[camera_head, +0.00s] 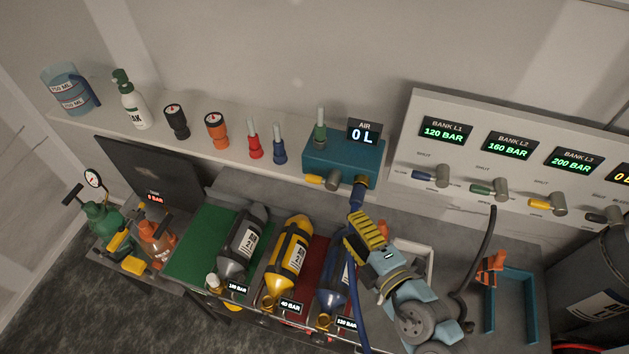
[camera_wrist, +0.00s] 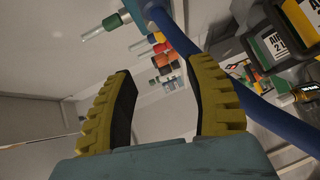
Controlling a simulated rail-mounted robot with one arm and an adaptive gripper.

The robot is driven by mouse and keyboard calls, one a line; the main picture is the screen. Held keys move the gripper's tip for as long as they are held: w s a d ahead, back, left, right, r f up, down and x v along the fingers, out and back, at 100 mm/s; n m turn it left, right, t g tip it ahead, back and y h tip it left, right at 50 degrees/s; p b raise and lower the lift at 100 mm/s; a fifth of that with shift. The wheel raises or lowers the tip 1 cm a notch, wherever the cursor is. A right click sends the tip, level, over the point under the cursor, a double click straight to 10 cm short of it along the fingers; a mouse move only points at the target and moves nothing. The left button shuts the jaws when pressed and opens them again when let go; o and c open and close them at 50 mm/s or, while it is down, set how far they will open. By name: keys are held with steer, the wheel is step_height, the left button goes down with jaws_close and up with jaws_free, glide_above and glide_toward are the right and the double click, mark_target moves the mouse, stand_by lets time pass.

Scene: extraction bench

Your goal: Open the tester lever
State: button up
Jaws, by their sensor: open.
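The tester is a teal box (camera_head: 345,157) on the wall shelf, with a display (camera_head: 364,132) reading AIR 0 L and a green-based clear tube (camera_head: 320,128) on top. Its lever (camera_head: 316,180) has a yellow handle pointing left from a grey knob on the box's front. My gripper (camera_head: 361,229) is below and right of the lever, apart from it. In the wrist view its yellow ribbed fingers (camera_wrist: 162,76) are spread with nothing between them. The lever cannot be made out there.
A blue hose (camera_head: 354,270) hangs from the tester close beside my gripper; it also crosses the wrist view (camera_wrist: 240,100). Grey, yellow and blue cylinders (camera_head: 288,262) lie on the bench below. The bank panel (camera_head: 525,150) with several valves is at right. Shelf items (camera_head: 216,130) stand left.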

mark_target(318, 184)
steer(key=shift+p+x, duration=0.6)
steer(key=shift+x, duration=7.4)
steer(key=shift+a+r, duration=0.1)
jaws_close()
